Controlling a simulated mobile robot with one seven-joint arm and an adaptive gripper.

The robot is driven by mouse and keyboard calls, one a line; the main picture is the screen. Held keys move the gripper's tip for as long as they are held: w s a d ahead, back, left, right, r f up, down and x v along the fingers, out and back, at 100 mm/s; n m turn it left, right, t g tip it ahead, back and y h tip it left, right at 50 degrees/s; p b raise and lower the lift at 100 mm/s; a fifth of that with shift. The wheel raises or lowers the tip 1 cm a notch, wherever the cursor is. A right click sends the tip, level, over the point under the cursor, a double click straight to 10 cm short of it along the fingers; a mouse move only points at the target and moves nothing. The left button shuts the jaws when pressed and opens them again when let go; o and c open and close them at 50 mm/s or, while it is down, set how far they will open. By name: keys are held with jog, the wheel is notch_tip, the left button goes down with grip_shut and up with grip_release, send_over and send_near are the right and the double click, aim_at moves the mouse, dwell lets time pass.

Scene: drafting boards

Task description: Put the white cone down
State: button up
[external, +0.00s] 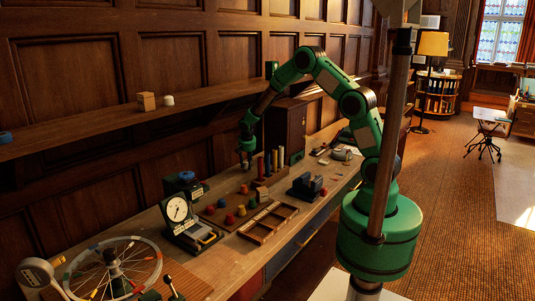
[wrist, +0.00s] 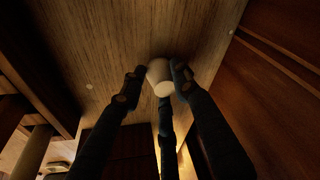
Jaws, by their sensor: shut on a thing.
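The white cone (wrist: 158,76) is between my gripper's dark fingers in the wrist view, gripped near their tips. My gripper (wrist: 157,84) is shut on it. A wooden surface (wrist: 110,60) lies beyond the cone; whether the cone touches it, I cannot tell. In the external view my gripper (external: 246,158) points down over the back of the bench (external: 215,258), beside the panelled wall and below the level of the shelf. The cone is too small or hidden to make out there.
A wooden shelf (external: 95,121) holds a wooden block (external: 146,101) and a small white object (external: 168,100). Upright coloured pegs (external: 274,160) stand just right of my gripper. A board with coloured pieces (external: 229,219), a divided tray (external: 268,222) and a dial gauge (external: 178,209) are nearer.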

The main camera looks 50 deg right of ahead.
aim_at(247, 163)
jog(key=shift+f, duration=0.65)
jog(key=shift+f, duration=0.15)
jog(key=o, duration=1.2)
jog(key=shift+c, duration=0.2)
jog(key=shift+v, duration=0.75)
jog(key=v, duration=0.3)
jog(key=shift+r+p, duration=0.3)
jog(key=shift+r, duration=0.05)
jog(key=s+a, duration=0.8)
jog(key=s, duration=0.1)
jog(key=shift+a+r, duration=0.1)
